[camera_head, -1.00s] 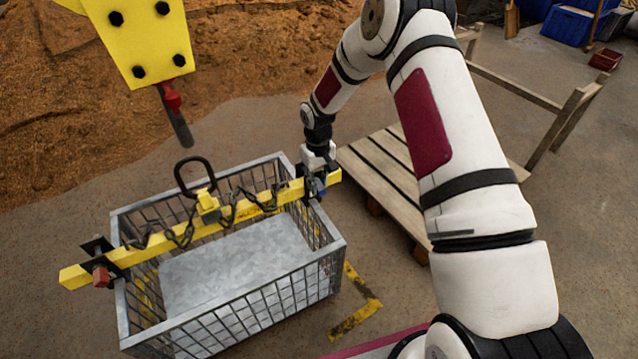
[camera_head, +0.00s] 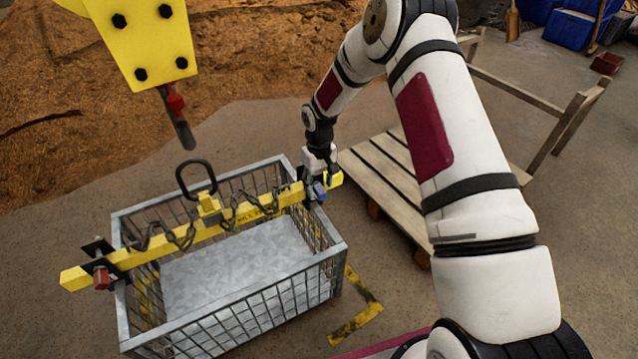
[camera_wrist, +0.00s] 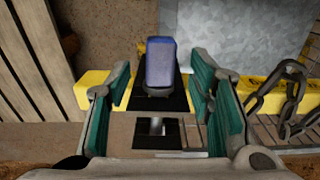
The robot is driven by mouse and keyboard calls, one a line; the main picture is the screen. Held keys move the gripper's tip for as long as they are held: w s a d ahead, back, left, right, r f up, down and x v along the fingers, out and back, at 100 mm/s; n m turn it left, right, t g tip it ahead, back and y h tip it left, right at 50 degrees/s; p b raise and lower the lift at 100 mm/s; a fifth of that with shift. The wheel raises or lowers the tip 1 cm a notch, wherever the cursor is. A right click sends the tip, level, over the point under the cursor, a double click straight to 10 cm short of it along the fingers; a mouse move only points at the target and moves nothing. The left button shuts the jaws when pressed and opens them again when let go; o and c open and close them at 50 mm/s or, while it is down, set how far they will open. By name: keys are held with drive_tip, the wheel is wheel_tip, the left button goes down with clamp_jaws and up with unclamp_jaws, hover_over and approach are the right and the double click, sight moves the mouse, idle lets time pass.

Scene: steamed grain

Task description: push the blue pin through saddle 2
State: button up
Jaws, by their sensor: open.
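The blue pin (camera_wrist: 160,62) shows its rounded head in the wrist view, between my open fingers. In the head view the blue pin (camera_head: 319,190) is at the right end of the yellow lifting beam (camera_head: 215,228). There the beam carries a black saddle (camera_wrist: 157,95), which I take to be saddle 2. A square opening shows in the black plate below the pin's head. My gripper (camera_wrist: 160,88) is open, its green pads on either side of the pin with gaps. How deep the pin sits is hidden.
The beam lies over a wire-mesh basket (camera_head: 335,250), with chains (camera_head: 240,210) hanging along it. A red pin (camera_head: 101,277) is at its left end. A wooden pallet (camera_head: 385,185) lies to the right.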

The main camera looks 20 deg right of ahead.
wheel_tip(320, 180, up, 12)
drive_tip(key=s+d+r+m+h, duration=0.1)
drive_tip(key=s+d+r, duration=0.1)
drive_tip(key=s+r, duration=1.85)
drive_tip(key=s+r+m+y, duration=0.1)
drive_tip(key=s+r, duration=0.1)
drive_tip(key=s, duration=1.1)
drive_tip(key=s+r+m, duration=0.1)
drive_tip(key=s+r, duration=0.2)
drive_tip(key=s, duration=1)
wheel_tip(320, 180, up, 27)
drive_tip(key=t+p, duration=0.4)
drive_tip(key=p, duration=2.2)
drive_tip(key=shift+s+a, duration=0.15)
drive_tip(key=shift+s, duration=0.1)
drive_tip(key=shift+r, duration=0.1)
drive_tip(key=shift+c, duration=0.3)
